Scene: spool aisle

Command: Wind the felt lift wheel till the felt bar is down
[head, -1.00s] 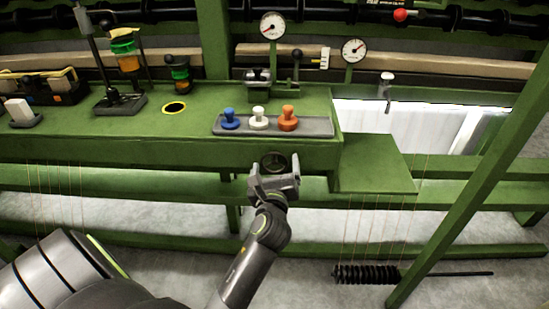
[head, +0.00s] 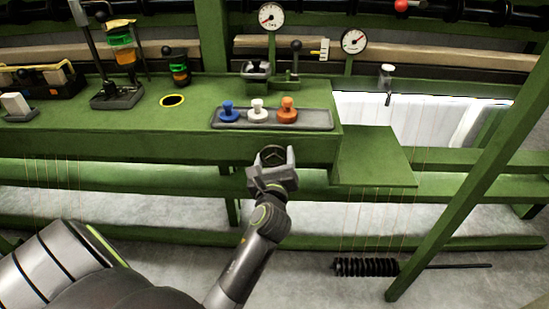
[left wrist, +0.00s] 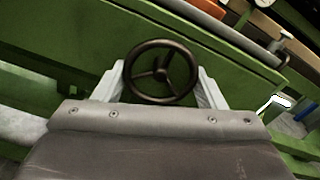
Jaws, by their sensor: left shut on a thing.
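The dark three-spoked hand wheel (head: 272,157) sits on the front face of the green bench. It shows whole in the left wrist view (left wrist: 161,74). My left gripper (head: 274,165) is shut on it, with one pale finger on each side of the rim in the left wrist view (left wrist: 161,88). The jaws are tilted in the head view. A long beige bar (head: 440,56) runs behind the bench and may be the felt bar. A small pale scale (head: 321,50) stands by it. My right gripper is not in view.
A grey tray (head: 323,125) holds a blue, a white and an orange knob-shaped piece. Two dial gauges (head: 271,17) stand behind. A green ledge (head: 373,165) and slanting post (head: 463,190) are to the right of my gripper.

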